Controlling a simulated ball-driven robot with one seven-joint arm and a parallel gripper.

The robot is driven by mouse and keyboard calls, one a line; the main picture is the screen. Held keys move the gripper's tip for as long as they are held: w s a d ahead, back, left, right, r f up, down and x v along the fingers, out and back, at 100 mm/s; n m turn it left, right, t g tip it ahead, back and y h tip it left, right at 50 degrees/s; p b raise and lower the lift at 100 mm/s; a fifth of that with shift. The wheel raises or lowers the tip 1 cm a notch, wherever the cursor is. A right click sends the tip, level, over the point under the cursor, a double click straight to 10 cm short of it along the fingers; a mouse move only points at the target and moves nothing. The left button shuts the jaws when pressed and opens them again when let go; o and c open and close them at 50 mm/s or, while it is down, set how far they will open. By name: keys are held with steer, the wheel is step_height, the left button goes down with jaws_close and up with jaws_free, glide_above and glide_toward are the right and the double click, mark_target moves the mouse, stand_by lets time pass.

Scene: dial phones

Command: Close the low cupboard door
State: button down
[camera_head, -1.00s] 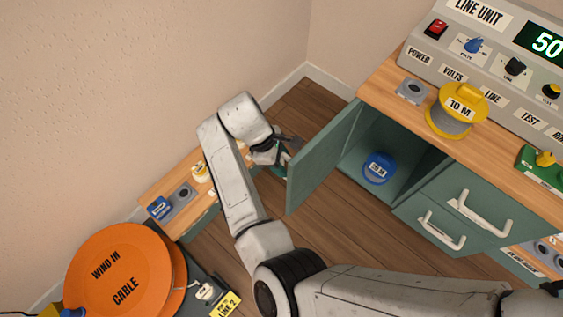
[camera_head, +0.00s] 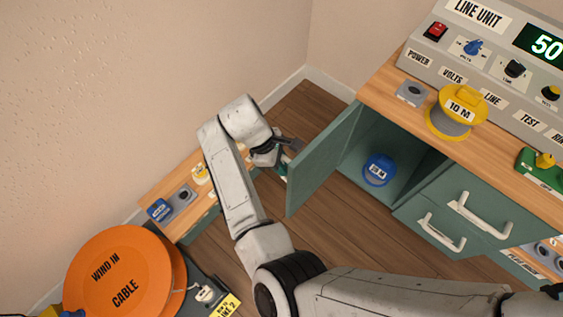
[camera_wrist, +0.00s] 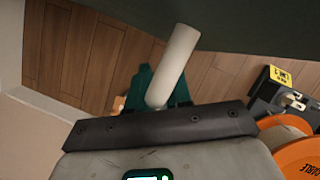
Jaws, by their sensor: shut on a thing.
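The low cupboard door (camera_head: 322,162) is green and stands wide open, swung out from the left side of the cupboard (camera_head: 400,160). My gripper (camera_head: 288,152) is at the outer face of the door, on its left in the head view. In the wrist view the white door handle (camera_wrist: 174,62) runs from the green door (camera_wrist: 240,22) down to my gripper (camera_wrist: 155,92), which is shut on it. The door hides part of the gripper from the head camera. A blue spool (camera_head: 378,169) sits inside the open cupboard.
A yellow spool (camera_head: 457,111) and the line unit (camera_head: 500,50) stand on the worktop above. Drawers with white handles (camera_head: 480,212) are right of the opening. A low wooden bench (camera_head: 180,185) and a large orange reel (camera_head: 118,270) are at left. Bare floor lies before the cupboard.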

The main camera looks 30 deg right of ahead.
mark_target(299, 181)
steer(key=shift+s+r+p, duration=0.1)
steer(key=shift+r+p, duration=0.05)
steer(key=shift+p, duration=0.15)
